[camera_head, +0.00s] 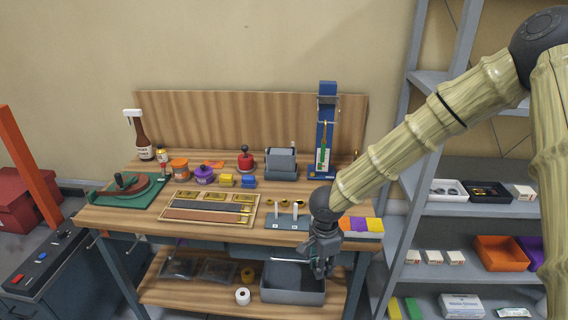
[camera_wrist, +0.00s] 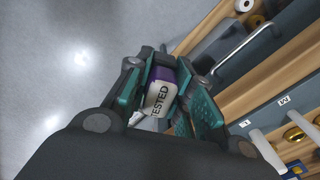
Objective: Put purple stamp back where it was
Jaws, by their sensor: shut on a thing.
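My gripper (camera_head: 322,268) hangs in front of the workbench's front edge, near its right end. In the wrist view my gripper (camera_wrist: 165,105) is shut on the purple stamp (camera_wrist: 158,98), which has a purple body and a white label reading "TESTED". The stamp lies between the green-padded fingers. In the head view I cannot make out the stamp in the fingers. A grey-blue holder (camera_head: 270,222) with white upright pieces and yellow rings stands on the bench, left of my gripper; part of it also shows in the wrist view (camera_wrist: 263,121).
A purple round container (camera_head: 204,175), an orange jar (camera_head: 180,168) and a red-knobbed stamp (camera_head: 245,160) stand on the bench. A framed tray (camera_head: 172,214) lies at the front. A grey bin (camera_head: 292,294) sits on the lower shelf below. A shelving rack (camera_head: 440,208) stands to the right.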

